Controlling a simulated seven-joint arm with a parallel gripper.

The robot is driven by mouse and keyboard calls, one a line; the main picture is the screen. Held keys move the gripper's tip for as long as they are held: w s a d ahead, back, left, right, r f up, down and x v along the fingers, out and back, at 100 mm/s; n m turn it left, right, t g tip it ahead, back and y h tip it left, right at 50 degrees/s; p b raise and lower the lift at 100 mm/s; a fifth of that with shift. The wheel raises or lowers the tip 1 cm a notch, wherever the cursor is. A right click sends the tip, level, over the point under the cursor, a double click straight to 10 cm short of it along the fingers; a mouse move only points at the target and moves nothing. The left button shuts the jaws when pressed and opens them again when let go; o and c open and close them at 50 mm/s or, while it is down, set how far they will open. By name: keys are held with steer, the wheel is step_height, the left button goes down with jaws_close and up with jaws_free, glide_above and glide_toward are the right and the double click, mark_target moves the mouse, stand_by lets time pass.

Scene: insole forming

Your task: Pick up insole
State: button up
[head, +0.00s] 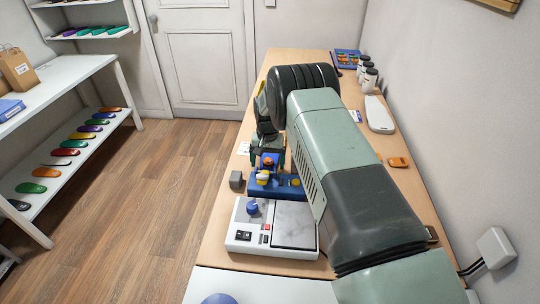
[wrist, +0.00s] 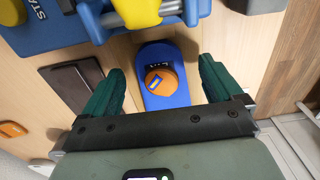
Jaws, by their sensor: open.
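A blue, rounded, insole-like piece (wrist: 168,98) lies on the wooden bench between my finger tips in the wrist view. A round orange part (wrist: 160,79) with a small blue mark sits on it. In the head view, a blue and orange piece (head: 267,161) shows below my gripper, partly hidden. My gripper (wrist: 160,85) is open, with one green finger on each side of the blue piece and gaps between. It points down over the bench; in the head view my arm hides much of it.
A blue press with yellow knobs (head: 263,180) stands close by; its yellow part (wrist: 135,12) is near my fingers. A white control box with a grey plate (head: 244,236) stands nearer. An orange piece (head: 398,161) lies at right. Shelves at left hold several coloured insoles (head: 62,152).

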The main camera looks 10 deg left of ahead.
steer(key=shift+f, duration=0.45)
steer(key=c, duration=1.2)
steer(key=shift+o, duration=0.2)
step_height(320, 180, up, 10)
steer(key=shift+r, duration=2.5)
